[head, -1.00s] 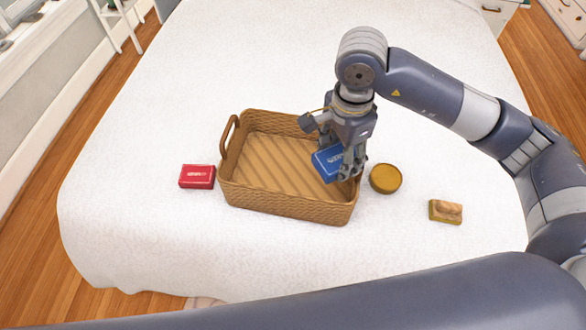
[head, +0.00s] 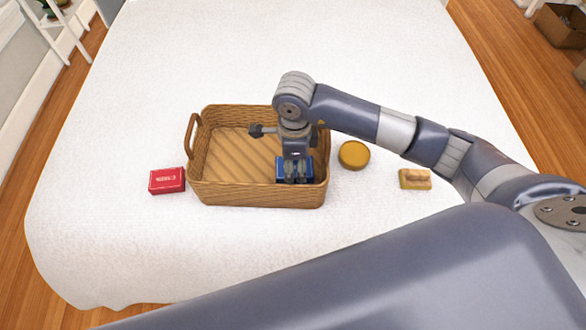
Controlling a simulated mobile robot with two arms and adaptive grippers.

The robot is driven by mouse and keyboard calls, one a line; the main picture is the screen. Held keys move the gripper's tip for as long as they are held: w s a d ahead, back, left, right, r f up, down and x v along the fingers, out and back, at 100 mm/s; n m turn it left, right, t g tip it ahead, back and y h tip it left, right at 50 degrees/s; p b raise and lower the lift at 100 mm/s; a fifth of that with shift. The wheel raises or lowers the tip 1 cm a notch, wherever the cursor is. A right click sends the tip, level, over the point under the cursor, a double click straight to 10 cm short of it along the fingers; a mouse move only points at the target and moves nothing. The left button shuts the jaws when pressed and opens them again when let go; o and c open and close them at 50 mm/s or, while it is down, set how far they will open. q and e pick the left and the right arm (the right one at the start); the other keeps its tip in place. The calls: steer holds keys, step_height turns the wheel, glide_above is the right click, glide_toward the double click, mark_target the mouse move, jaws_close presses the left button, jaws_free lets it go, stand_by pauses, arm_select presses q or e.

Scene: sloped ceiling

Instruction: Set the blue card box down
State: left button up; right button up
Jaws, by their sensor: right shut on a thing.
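The blue card box (head: 281,170) is at the right part of the brown wicker basket (head: 255,194), inside its rim as seen from above. My right gripper (head: 296,177) points down and is shut on the box, partly covering it. I cannot tell whether the box touches the basket floor. My left gripper is not in view.
The basket stands on a white bed (head: 390,70). A red card box (head: 167,180) lies left of it. A round mustard-coloured tin (head: 354,155) and a small yellowish box (head: 415,179) lie to the right. The rest of the basket floor is clear.

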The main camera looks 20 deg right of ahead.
mark_target(295, 167)
step_height(295, 167, down, 2)
steer(key=shift+f, duration=0.6)
steer(key=o, duration=1)
steer(key=shift+r, duration=0.4)
step_height(295, 167, up, 12)
steer(key=shift+f+b, duration=0.25)
steer(key=shift+b, duration=0.4)
